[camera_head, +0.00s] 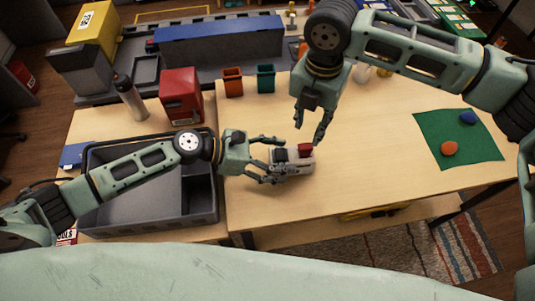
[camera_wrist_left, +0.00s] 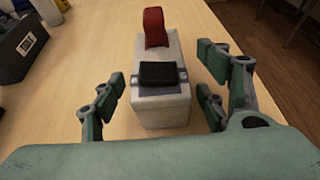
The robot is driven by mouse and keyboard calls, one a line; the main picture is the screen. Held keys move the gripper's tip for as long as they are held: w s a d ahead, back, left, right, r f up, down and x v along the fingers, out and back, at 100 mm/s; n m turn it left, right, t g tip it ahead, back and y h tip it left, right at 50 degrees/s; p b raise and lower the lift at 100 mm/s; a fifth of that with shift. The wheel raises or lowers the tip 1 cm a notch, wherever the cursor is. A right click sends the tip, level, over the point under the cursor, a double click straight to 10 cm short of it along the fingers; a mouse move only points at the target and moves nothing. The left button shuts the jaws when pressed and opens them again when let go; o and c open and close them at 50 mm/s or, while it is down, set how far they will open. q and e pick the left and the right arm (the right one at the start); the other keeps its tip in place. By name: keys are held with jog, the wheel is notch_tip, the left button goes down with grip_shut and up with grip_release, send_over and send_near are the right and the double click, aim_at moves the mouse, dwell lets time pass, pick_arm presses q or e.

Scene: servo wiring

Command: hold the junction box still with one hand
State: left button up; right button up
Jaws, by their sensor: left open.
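The junction box (camera_head: 299,166) is a light grey block standing on the wooden table, with a dark square part and a red part on top. It also shows in the left wrist view (camera_wrist_left: 162,112), between the fingers. My left gripper (camera_head: 275,160) is open, with one finger on each side of the box. In the left wrist view (camera_wrist_left: 160,95) a gap shows between each finger and the box. My right gripper (camera_head: 312,130) is above the table just behind the box, pointing down, with its fingers apart and nothing between them.
A grey bin (camera_head: 150,222) is at the left under my left arm. A red box (camera_head: 181,97), an orange cup (camera_head: 233,82) and a teal cup (camera_head: 265,78) stand at the back. A green mat (camera_head: 465,148) with an orange and a blue piece lies right. The table's middle right is clear.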

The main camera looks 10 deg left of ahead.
aim_at(291, 159)
pick_arm(q)
jog(key=shift+x, duration=1.85)
jog(key=shift+c, duration=0.5)
